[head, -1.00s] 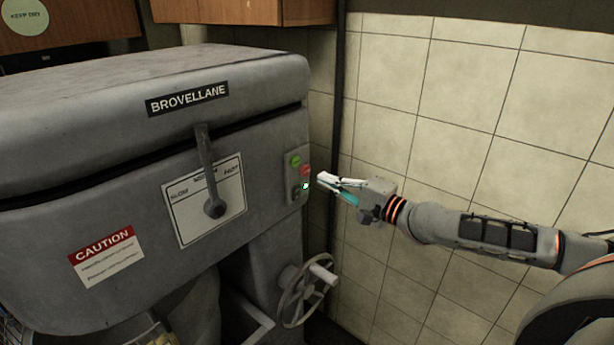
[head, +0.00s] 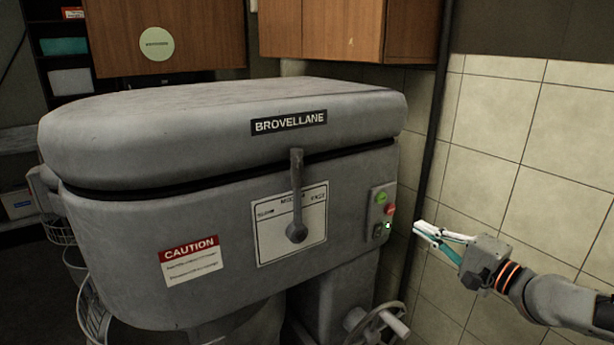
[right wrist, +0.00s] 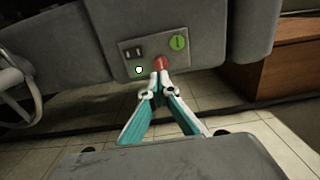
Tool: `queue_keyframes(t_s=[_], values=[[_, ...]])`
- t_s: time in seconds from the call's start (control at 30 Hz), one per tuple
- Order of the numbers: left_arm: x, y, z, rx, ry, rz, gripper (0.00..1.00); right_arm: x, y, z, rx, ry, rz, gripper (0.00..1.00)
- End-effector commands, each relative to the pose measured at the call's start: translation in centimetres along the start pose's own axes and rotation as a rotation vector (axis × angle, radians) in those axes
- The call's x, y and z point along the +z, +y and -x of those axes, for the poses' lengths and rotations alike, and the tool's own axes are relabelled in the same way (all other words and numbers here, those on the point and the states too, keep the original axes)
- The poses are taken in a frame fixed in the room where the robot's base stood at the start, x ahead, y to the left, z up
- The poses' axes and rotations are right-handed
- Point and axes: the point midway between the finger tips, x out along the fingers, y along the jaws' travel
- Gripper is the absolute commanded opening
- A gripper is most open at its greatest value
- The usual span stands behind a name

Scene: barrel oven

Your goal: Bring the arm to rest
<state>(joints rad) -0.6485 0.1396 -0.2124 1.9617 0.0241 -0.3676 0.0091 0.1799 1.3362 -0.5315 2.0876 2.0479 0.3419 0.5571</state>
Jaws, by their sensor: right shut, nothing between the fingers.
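My right gripper (head: 418,228) is at the right of the head view, shut and empty, just right of the oven's control panel (head: 380,213). Its arm comes in from the lower right. In the right wrist view the shut fingertips (right wrist: 160,78) appear just below the red button (right wrist: 159,63), with a gap that I cannot judge. The panel also has a green button (right wrist: 178,42), a dark switch (right wrist: 132,52) and a small lit white-green light (right wrist: 139,70). My left gripper is not in view.
The grey barrel oven (head: 120,240) fills the middle, its lid down, with a lever (head: 297,190) on its front. A handwheel (head: 375,325) sticks out at lower right. A tiled wall (head: 500,150) stands behind my right arm. Wooden cabinets (head: 340,30) hang above.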

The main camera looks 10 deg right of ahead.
Motion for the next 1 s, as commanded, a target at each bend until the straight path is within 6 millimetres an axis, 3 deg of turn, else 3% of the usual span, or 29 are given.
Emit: queue_keyframes(t_s=[0.17, 0.47, 0.7, 0.9, 1.0], values=[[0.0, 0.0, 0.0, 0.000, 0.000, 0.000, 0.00, 3.6, 3.5, -0.1, -0.006, -0.065, 0.113, 0.00], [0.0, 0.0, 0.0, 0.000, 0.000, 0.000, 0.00, 14.2, 14.9, 1.8, -0.009, -0.190, 0.581, 0.00], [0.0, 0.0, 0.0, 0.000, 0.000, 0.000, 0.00, 20.3, 24.7, 5.3, 0.101, -0.221, 0.983, 0.00], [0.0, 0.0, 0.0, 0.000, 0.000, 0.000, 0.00, 23.6, 32.9, 9.9, 0.298, -0.270, 1.304, 0.00], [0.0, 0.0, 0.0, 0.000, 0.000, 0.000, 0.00, 24.5, 36.1, 12.3, 0.404, -0.309, 1.430, 0.00]])
